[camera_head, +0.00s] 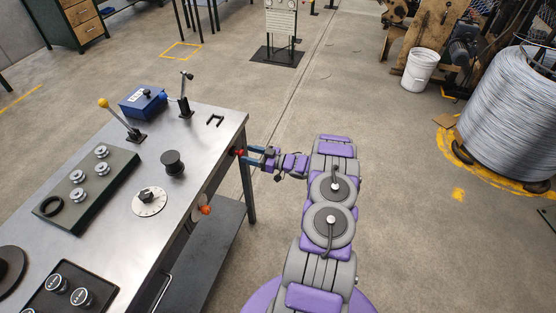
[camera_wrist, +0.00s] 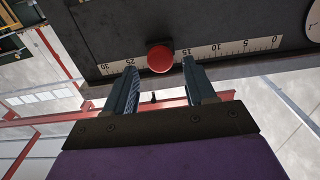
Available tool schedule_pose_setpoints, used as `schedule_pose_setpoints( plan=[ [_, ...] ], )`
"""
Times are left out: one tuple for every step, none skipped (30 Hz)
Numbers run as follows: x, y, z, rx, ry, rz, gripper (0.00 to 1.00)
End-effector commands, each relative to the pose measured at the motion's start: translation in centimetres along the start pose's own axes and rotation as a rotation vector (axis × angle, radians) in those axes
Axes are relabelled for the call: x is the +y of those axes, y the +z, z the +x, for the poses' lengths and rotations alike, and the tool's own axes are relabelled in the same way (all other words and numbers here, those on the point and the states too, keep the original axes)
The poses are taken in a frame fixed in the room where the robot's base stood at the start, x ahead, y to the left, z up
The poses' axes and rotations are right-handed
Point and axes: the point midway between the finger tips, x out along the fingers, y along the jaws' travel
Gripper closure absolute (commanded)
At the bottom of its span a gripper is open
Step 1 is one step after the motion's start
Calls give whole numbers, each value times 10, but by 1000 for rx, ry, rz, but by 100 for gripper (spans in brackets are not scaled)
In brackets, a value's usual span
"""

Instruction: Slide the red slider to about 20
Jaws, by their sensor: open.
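The red slider (camera_wrist: 160,58) is a round red knob on a dark panel with a white number scale (camera_wrist: 230,48). In the wrist view it stands between the 25 and 15 marks and hides the figure between them. My gripper (camera_wrist: 160,66) is open, with one finger on each side of the knob and a visible gap on both sides. In the head view the red slider (camera_head: 237,152) shows small at the table's right edge, with my gripper (camera_head: 248,157) reaching it from the right.
The metal table (camera_head: 215,140) carries a yellow-tipped lever (camera_head: 104,103), a blue box (camera_head: 143,101), a black knob (camera_head: 173,162) and a white dial (camera_head: 149,202). An orange-red knob (camera_head: 204,210) sits on the table's side nearer me.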

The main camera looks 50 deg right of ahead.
Motion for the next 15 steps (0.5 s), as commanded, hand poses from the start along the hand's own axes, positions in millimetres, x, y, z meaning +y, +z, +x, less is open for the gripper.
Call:
schedule_pose_setpoints(
  plan=[
    [3,-1,-14,-1,8,2,45],
    [3,0,-22,-1,9,3,45],
    [4,1,-31,-3,9,4,45],
    [5,1,-38,-3,10,4,45],
    [5,2,-45,-4,10,5,45],
    [6,2,-54,-4,11,5,45],
    [6,2,-61,-5,11,5,45],
    [6,2,-68,-5,12,5,45],
    [5,2,-77,-5,12,5,45],
    [5,2,-83,-5,13,5,45],
    [5,2,-89,-5,12,5,45],
    [4,2,-96,-5,11,4,45],
    [4,2,-101,-5,11,4,45],
    [3,3,-106,-5,10,5,45],
    [2,3,-111,-5,10,4,45]
  ],
)
